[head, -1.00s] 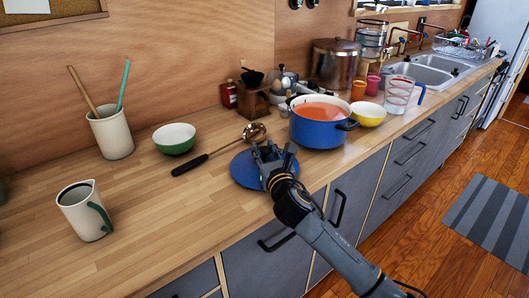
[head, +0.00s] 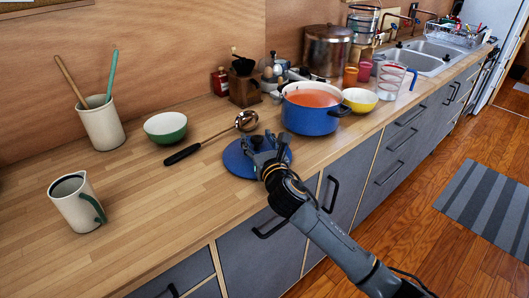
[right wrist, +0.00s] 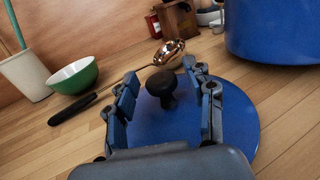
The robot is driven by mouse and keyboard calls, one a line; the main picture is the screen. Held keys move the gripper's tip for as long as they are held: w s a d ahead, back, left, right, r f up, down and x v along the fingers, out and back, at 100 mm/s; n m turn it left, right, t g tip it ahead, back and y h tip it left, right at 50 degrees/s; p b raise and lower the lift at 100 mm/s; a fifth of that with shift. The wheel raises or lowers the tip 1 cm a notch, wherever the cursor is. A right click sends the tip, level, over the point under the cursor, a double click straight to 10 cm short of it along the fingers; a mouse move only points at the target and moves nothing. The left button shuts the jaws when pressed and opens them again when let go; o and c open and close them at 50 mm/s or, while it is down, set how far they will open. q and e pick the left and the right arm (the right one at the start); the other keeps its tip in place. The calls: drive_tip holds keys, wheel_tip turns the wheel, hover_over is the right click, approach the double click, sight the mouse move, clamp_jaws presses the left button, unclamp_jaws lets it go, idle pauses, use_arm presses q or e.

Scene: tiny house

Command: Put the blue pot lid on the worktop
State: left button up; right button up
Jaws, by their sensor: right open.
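The blue pot lid (head: 236,161) lies flat on the wooden worktop (head: 130,200), in front of the blue pot (head: 310,112) and apart from it. In the right wrist view the lid (right wrist: 235,115) shows its black knob (right wrist: 162,86) standing up. My right gripper (head: 265,143) is over the lid. In the right wrist view its open fingers (right wrist: 165,95) stand on either side of the knob, with gaps beside it; nothing is held. My left gripper is not in view.
A ladle (head: 210,140) lies left of the lid, near a green bowl (head: 166,127). A cream jug (head: 77,203) and a utensil crock (head: 101,122) stand further left. A yellow bowl (head: 360,99) and a glass jug (head: 391,80) stand right of the pot.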

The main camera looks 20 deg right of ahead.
drive_tip(key=s, duration=1.1)
drive_tip(key=shift+s+a, duration=0.1)
drive_tip(key=shift+a, duration=0.1)
drive_tip(key=shift+f, duration=0.1)
